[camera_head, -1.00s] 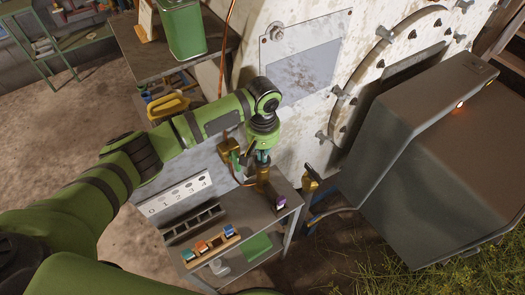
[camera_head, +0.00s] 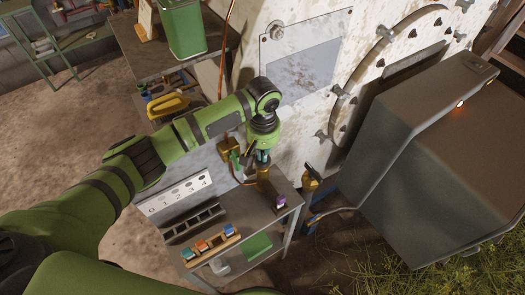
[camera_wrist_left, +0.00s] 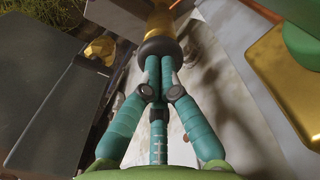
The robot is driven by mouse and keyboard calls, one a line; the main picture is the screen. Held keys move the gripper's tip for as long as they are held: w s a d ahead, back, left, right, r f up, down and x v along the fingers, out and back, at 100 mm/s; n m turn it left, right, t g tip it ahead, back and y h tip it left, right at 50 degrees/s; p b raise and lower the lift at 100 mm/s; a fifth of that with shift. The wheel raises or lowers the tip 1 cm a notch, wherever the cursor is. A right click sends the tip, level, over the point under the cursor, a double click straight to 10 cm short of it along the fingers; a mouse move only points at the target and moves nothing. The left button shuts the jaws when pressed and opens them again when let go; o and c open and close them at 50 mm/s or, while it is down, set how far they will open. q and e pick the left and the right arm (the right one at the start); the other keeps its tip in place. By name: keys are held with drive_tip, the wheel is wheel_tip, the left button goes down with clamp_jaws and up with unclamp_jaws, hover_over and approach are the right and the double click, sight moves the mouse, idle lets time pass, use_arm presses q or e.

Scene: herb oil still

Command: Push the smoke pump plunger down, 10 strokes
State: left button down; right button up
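The smoke pump appears to be the upright brass cylinder (camera_head: 266,184) on the small metal bench, directly below my left gripper. In the left wrist view its brass body (camera_wrist_left: 161,22) shows, with a dark rounded knob (camera_wrist_left: 158,48) at the near end. My left gripper (camera_head: 262,157) points down over it. In the left wrist view its teal fingers (camera_wrist_left: 159,66) are drawn together, tips at the knob; they look shut against it rather than around it. How far the plunger is down is hidden by the fingers. My right gripper is out of view.
The bench (camera_head: 245,205) also holds a wooden rack of small coloured blocks (camera_head: 212,245), a dark slotted tray (camera_head: 193,223) and a purple-topped item (camera_head: 281,202). A brass fitting with a hose (camera_head: 311,183) stands right of the bench, near a large grey box (camera_head: 420,150).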

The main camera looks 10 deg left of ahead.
use_arm(q)
drive_tip(key=shift+r+p, duration=0.45)
drive_tip(key=shift+r, duration=1.4)
drive_tip(key=shift+f+b, duration=0.4)
drive_tip(key=shift+f, duration=1.5)
drive_tip(key=shift+r+p, duration=0.45)
drive_tip(key=shift+r, duration=0.65)
wheel_tip(320, 180, up, 10)
drive_tip(key=shift+f, duration=0.25)
idle(0.8)
drive_tip(key=shift+f, duration=0.1)
idle(0.4)
